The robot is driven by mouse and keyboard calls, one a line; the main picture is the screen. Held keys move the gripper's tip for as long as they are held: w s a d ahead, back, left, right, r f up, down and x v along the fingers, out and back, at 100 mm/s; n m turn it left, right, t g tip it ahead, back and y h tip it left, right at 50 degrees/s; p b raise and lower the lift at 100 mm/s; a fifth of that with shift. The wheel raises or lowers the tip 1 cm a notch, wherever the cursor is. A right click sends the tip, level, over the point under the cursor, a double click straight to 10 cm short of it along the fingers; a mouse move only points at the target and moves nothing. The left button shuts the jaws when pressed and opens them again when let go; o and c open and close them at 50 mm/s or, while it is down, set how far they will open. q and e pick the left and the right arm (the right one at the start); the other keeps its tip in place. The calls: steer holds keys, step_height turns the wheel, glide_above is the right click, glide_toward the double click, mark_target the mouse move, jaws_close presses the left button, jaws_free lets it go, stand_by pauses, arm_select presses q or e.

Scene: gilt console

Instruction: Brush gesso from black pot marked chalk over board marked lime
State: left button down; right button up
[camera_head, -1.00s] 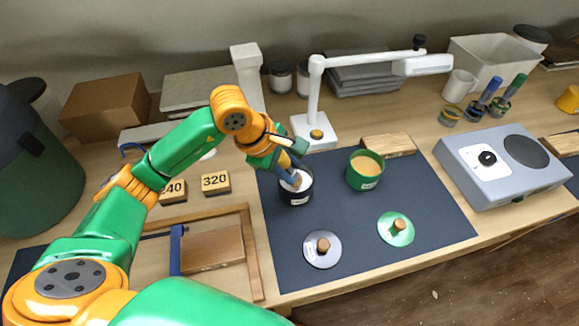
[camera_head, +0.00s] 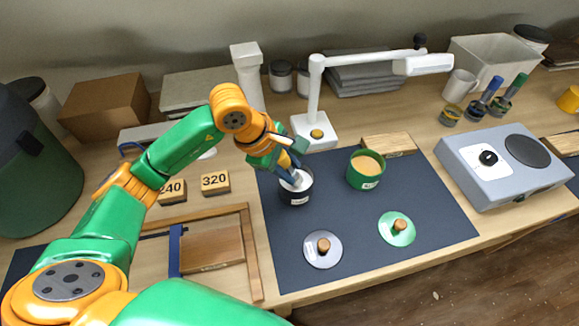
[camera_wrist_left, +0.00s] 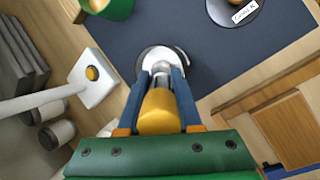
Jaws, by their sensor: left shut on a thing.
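The black pot (camera_head: 295,198) stands on the dark mat with white gesso inside; it also shows in the wrist view (camera_wrist_left: 181,60). Its label is too small to read. My left gripper (camera_head: 292,172) is directly over the pot, shut on a brush with a yellow handle (camera_wrist_left: 159,112) and a grey metal neck. The neck points down into the pot's mouth; the bristles are hidden. A wooden board (camera_head: 212,248) lies inside a wooden frame at the lower left, beside a blue bar; its marking is unreadable. My right gripper is not in view.
A green pot (camera_head: 364,176) with tan contents stands right of the black pot. A grey lid (camera_head: 322,260) and a green lid (camera_head: 396,237) lie in front on the mat (camera_head: 350,225). A white lamp (camera_head: 313,95) stands behind, a hot plate (camera_head: 480,180) to the right.

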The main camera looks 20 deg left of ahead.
arm_select(q)
steer(key=shift+f, duration=0.1)
step_height(320, 180, up, 7)
steer(key=p, duration=0.4)
steer(key=shift+p, duration=0.4)
stand_by(0.4)
